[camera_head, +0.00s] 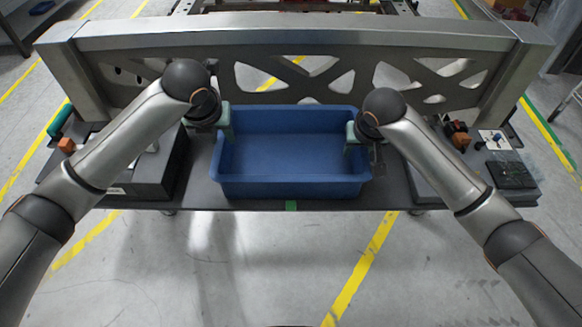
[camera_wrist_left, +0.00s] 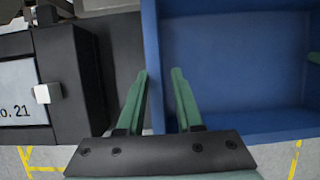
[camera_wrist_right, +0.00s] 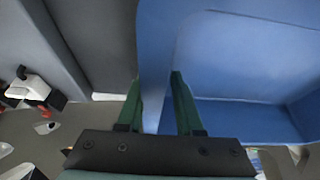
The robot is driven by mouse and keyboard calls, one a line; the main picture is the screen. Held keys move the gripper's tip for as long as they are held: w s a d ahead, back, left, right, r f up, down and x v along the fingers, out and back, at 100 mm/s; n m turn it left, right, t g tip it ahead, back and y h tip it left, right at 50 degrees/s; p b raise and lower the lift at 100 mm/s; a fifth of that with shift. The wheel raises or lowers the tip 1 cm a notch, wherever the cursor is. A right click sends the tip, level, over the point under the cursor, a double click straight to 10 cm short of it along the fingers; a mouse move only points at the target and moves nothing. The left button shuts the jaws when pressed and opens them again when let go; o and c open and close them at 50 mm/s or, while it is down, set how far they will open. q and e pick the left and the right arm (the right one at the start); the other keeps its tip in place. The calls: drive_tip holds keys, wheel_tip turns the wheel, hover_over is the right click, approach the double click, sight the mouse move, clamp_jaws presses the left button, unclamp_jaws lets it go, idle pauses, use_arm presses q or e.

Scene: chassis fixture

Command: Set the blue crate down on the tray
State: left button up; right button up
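The blue crate (camera_head: 290,190) is upright and looks empty in the middle of the head view, over the dark grey tray (camera_head: 202,190). Whether its bottom touches the tray cannot be told. The crate's underside is hidden.
A large metal chassis frame (camera_head: 290,38) stands directly behind the crate. A dark box (camera_head: 150,175) sits close on the left. A grey surface with small parts and a black pad (camera_head: 511,174) lies on the right. The floor in front is clear.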

use_arm(q)
drive_tip(key=v, duration=0.8)
drive_tip(key=shift+r, duration=0.1)
use_arm(e)
drive_tip(key=shift+r, duration=0.2)
use_arm(q)
drive_tip(key=shift+s+r, duration=0.25)
drive_tip(key=shift+r, duration=0.2)
use_arm(e)
drive_tip(key=v, duration=1.1)
drive_tip(key=shift+s+r, duration=0.3)
use_arm(q)
drive_tip(key=shift+s+f, duration=0.1)
drive_tip(key=shift+s, duration=0.05)
use_arm(e)
drive_tip(key=shift+s+f, duration=0.1)
